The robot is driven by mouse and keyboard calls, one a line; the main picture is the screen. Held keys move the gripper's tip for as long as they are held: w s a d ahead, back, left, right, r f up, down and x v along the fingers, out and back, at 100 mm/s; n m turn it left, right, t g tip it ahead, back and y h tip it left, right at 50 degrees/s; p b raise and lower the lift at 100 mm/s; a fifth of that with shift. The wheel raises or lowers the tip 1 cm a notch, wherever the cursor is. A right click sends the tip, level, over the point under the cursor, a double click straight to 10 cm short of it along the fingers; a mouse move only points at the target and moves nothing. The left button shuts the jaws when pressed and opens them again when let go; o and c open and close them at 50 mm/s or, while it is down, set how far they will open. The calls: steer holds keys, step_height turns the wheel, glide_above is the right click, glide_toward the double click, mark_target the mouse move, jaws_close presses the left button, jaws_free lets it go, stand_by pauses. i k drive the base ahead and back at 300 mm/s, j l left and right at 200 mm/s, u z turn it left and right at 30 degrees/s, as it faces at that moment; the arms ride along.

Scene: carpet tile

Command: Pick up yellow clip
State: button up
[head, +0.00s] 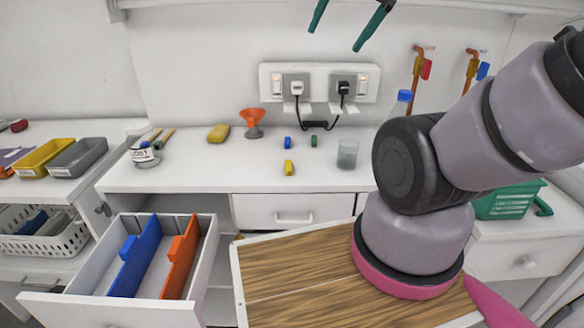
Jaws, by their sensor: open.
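A small yellow clip (289,168) lies on the white desk (200,178), near the middle and towards its front edge. A small blue clip-like piece (287,142) and a green one (314,141) lie just behind it. My arm comes in from the upper right and bends down at the right of the picture, well apart from the yellow clip. My gripper's fingertips do not show. Nothing covers the yellow clip.
A clear cup (347,153), an orange funnel (252,122) and a yellow sponge (218,133) stand around it. An open drawer (82,312) with blue and orange dividers juts out at front left. A wood-grain panel (290,270) lies in front. Tools hang above.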

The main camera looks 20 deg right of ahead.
mark_target(288, 168)
steer(key=k+j+z, duration=0.45)
steer(key=j, duration=0.2)
steer(key=k+j+z, duration=0.15)
steer(key=j, duration=0.2)
steer(key=k+j+z, duration=0.15)
steer(key=j, duration=0.2)
steer(key=k+j+z, duration=0.1)
steer(key=j, duration=0.2)
